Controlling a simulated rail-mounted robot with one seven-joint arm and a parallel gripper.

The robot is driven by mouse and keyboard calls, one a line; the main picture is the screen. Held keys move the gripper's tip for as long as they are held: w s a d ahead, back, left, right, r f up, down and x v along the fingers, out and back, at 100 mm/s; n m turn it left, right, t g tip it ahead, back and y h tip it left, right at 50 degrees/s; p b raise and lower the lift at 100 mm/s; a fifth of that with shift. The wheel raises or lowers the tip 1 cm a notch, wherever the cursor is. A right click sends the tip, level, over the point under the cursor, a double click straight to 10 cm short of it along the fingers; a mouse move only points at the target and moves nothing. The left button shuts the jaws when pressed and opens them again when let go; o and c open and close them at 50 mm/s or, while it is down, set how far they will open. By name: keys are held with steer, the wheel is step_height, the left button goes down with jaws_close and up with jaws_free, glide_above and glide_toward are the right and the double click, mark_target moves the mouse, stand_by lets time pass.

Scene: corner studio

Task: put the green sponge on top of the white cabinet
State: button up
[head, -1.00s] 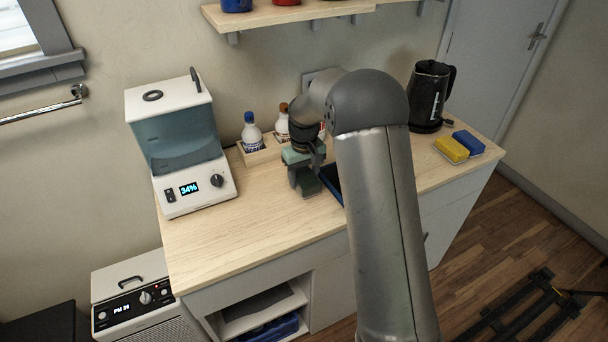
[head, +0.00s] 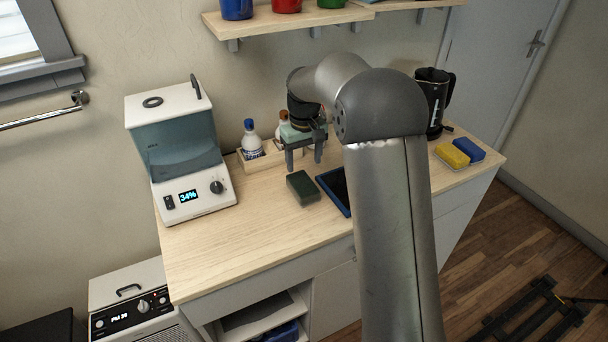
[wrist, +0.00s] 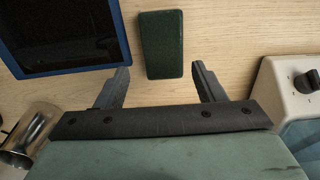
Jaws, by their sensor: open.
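The dark green sponge (head: 303,187) lies flat on the wooden top of the white counter cabinet (head: 250,243), left of a blue-framed tablet. It also shows in the wrist view (wrist: 161,44), centred just beyond the fingertips. My gripper (head: 305,166) is open and empty above the counter, behind the sponge and a little higher than it. Its two fingers are spread wider than the sponge's short side, and neither appears to touch it.
The blue-framed tablet (head: 335,190) lies close to the sponge. A white appliance (head: 195,203) stands at left, bottles (head: 251,138) behind, a black kettle (head: 434,100) at right. Yellow (head: 452,155) and blue (head: 468,145) sponges lie at the right end. The front-left counter is clear.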

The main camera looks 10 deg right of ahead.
steer(key=s+r+m, duration=0.1)
steer(key=s+r, duration=0.2)
steer(key=s, duration=0.6)
steer(key=s+r, duration=0.3)
steer(key=s, duration=0.6)
steer(key=s+f+m, duration=0.1)
steer(key=s+f, duration=0.1)
steer(key=s, duration=0.6)
steer(key=s+d+f+m, duration=0.1)
steer(key=s+f, duration=0.2)
steer(key=s, duration=0.6)
steer(key=shift+s, duration=0.25)
steer(key=shift+f, duration=0.2)
steer(key=shift+f+b, duration=0.25)
steer(key=shift+b, duration=0.05)
